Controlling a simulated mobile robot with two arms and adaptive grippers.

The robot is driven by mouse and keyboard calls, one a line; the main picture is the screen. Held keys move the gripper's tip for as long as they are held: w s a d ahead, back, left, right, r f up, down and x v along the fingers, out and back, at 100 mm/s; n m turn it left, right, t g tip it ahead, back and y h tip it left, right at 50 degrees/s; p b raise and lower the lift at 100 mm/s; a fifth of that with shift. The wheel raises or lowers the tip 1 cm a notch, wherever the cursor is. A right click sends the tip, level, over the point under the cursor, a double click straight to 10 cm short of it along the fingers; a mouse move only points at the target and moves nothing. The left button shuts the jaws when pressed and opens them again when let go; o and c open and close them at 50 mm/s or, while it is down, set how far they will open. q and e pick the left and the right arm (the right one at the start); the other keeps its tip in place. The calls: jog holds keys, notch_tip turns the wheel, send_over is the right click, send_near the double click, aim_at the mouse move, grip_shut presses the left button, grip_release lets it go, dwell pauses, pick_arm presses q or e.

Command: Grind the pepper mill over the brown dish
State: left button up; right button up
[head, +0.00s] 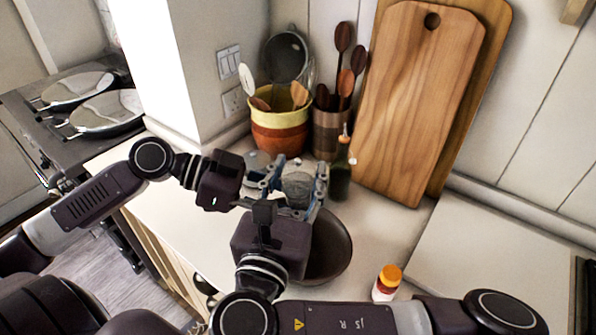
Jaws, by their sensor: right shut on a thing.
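The brown dish (332,250) is a dark round bowl on the white counter, its left part hidden behind my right gripper. My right gripper (293,192) points away from me at the dish's far left edge. It is shut on a greyish, glassy thing (297,181), which seems to be the pepper mill; the fingers hide much of it. My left gripper (268,172) comes in from the left, close beside the right one. The fingers of the two overlap in the picture, so I cannot tell whether the left is open or touches the mill.
A dark bottle with a stopper (340,178) stands just behind the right gripper. Behind are a yellow-and-red utensil pot (279,133), a brown utensil holder (331,132) and wooden boards (415,100). An orange-capped white bottle (386,284) stands right of the dish. Counter (190,230) at left is clear.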

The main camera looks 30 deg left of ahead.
aim_at(299, 164)
jog(key=o, duration=1.2)
notch_tip(299, 164, up, 10)
jog(key=shift+w, duration=0.1)
